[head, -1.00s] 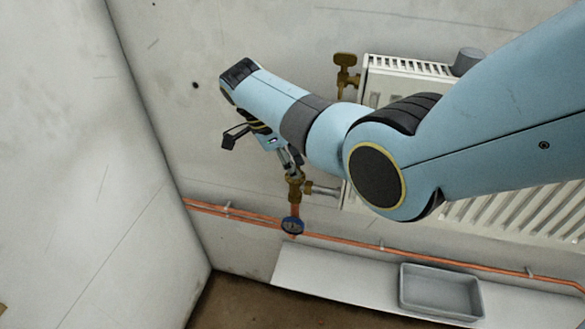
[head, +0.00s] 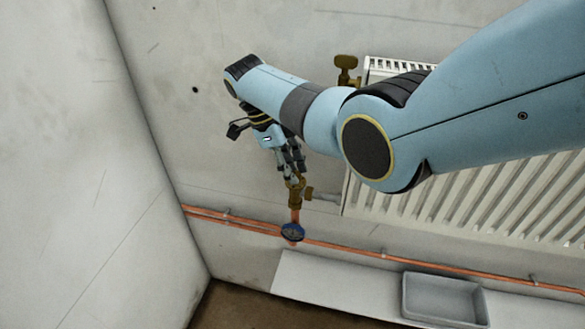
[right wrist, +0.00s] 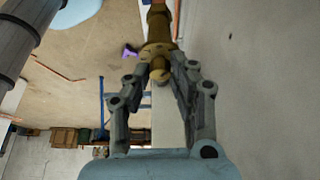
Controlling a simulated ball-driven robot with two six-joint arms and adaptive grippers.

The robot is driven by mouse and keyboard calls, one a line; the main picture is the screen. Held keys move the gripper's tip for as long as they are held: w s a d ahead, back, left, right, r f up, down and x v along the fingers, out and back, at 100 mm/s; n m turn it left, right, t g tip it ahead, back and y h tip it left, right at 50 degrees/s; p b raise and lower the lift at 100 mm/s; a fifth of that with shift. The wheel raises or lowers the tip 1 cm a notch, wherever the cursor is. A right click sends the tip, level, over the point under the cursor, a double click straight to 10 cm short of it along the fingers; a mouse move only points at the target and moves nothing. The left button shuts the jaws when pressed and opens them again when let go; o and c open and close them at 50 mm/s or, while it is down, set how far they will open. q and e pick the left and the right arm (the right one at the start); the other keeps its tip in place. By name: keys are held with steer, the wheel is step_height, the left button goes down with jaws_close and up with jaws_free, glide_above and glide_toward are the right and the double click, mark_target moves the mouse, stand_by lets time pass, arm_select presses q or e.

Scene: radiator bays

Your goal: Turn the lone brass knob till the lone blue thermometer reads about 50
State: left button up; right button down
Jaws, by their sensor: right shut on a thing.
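The brass knob (head: 296,184) sits on top of a brass valve on an upright copper pipe, left of the radiator. The blue thermometer (head: 292,232) is a round dial on that pipe, just below the valve; its reading is too small to make out. My right gripper (head: 296,171) comes down onto the knob from above and is shut on it. In the right wrist view its two fingers (right wrist: 161,78) close at the brass knob (right wrist: 158,50), which they partly cover. My left gripper is not in view.
The white radiator (head: 470,190) stands right of the valve, partly behind my right arm. A second brass fitting (head: 346,68) is at its upper left corner. Copper pipes (head: 350,247) run along the wall. A grey tray (head: 445,298) rests on a pale ledge below.

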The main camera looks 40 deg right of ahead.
steer(key=c, duration=1.1)
jaws_free()
steer(key=shift+c, duration=0.2)
steer(key=v, duration=1.2)
steer(key=shift+s, duration=0.1)
